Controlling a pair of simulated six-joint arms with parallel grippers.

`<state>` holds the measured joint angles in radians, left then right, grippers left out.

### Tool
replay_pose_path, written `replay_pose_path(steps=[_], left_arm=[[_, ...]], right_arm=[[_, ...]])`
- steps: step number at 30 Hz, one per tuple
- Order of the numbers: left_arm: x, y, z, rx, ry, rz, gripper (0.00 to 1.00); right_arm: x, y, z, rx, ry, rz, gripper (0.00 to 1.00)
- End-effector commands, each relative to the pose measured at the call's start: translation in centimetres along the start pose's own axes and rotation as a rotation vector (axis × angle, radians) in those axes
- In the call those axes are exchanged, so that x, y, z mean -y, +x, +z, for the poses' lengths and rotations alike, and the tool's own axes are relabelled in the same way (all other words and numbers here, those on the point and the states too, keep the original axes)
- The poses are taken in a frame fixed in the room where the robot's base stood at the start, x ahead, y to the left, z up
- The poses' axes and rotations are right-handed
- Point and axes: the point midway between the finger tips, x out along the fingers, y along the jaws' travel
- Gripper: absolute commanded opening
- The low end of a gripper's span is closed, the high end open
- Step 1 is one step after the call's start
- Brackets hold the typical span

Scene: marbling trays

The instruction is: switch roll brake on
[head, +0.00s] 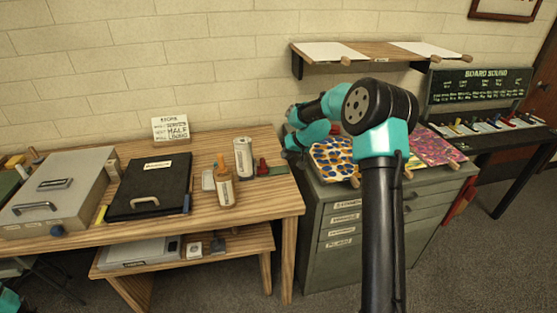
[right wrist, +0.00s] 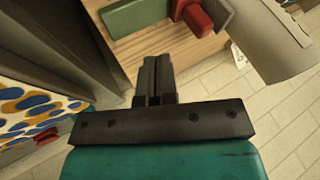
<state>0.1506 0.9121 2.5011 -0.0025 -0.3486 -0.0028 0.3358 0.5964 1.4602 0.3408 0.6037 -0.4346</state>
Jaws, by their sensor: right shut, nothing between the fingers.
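A small red part (head: 263,167) stands on a green plate (head: 279,170) at the right end of the wooden table; I take this to be the roll brake, though no label on it is readable. In the right wrist view the red block (right wrist: 192,14) and green plate (right wrist: 140,16) lie at the top, beyond my fingertips. My right gripper (head: 286,151) is beside the table's right end, largely hidden by its own wrist. In the right wrist view its fingers (right wrist: 154,75) are together, empty and apart from the red part. My left gripper is out of view.
A pale can (head: 243,158) and an amber bottle (head: 225,190) stand left of the red part. A black case (head: 150,187) and a grey box (head: 62,190) fill the table's left. Patterned sheets (head: 333,158) lie on the grey cabinet (head: 330,210). A shelf (head: 375,52) hangs above.

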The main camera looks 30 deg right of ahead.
Motion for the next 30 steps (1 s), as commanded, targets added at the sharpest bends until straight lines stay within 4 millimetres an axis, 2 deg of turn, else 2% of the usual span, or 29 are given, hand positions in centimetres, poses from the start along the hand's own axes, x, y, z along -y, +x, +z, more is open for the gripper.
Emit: replay_pose_path(steps=[1, 4, 10, 27, 30], left_arm=[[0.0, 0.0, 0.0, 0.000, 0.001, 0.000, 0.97], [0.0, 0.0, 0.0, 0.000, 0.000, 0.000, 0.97], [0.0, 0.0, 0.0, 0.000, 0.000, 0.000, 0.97], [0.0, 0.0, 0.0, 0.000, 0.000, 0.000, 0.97], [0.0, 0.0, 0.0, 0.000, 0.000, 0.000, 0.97]], right_arm=[[0.0, -1.1, 0.0, -0.002, 0.001, 0.001, 0.00], [-0.1, -3.0, 0.0, -0.003, 0.001, 0.001, 0.00], [-0.1, -5.2, 0.0, -0.001, 0.001, 0.001, 0.00], [0.0, -5.6, 0.1, 0.001, 0.001, 0.000, 0.00], [-0.1, -5.2, 0.6, 0.006, 0.022, 0.000, 0.00]])
